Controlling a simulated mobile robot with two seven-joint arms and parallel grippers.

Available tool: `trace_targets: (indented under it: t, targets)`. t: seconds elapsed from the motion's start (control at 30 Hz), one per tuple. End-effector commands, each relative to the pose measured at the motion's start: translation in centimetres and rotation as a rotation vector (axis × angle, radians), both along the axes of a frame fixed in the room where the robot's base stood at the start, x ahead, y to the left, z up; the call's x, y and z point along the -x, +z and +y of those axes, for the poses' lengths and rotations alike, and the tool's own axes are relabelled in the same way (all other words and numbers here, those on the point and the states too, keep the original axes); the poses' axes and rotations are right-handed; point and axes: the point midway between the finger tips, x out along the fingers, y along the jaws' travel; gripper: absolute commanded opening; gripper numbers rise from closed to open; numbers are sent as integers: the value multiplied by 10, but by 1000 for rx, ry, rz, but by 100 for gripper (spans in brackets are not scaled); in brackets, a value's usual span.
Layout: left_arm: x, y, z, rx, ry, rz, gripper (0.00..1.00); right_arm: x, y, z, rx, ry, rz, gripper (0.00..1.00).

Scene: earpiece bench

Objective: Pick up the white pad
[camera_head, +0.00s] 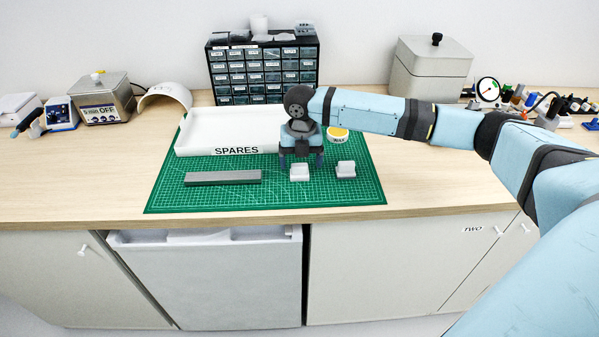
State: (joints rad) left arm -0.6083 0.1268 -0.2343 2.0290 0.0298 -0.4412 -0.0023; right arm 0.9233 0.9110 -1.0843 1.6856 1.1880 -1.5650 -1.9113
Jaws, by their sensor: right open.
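Two small whitish pieces lie on the green cutting mat (220,197). The left white piece (299,173) is just below and in front of my right gripper, and the right white piece (346,169) lies a short way to its right. I cannot tell for sure which one is the white pad. My right gripper (301,162) points down with its fingers apart, empty, close above the mat behind the left piece. I cannot tell its exact height. My left gripper is out of view.
A white tray marked SPARES (237,151) stands at the mat's back left. A grey bar (222,178) lies in front of it. A small round yellow-topped tin (338,134) sits behind the right piece. A drawer cabinet (264,70) stands behind. The mat's front right is clear.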

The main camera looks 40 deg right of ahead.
Motion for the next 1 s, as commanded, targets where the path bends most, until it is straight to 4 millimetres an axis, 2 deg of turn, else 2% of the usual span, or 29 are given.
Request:
trace_targets:
  t: [0.2, 0.43, 0.47, 0.6, 0.7, 1.0]
  targets:
    - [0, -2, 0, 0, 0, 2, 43, -2, -33, 2, 1, 1, 3, 83]
    - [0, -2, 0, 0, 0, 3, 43, -3, -37, 2, 0, 1, 0, 83]
    - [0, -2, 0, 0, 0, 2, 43, -3, -36, 2, 0, 1, 0, 81]
    - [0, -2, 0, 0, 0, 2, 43, -2, -36, 2, 0, 1, 0, 48]
    - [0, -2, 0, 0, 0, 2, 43, -2, -36, 2, 0, 1, 0, 30]
    - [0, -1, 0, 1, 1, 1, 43, -3, -33, 2, 0, 1, 0, 29]
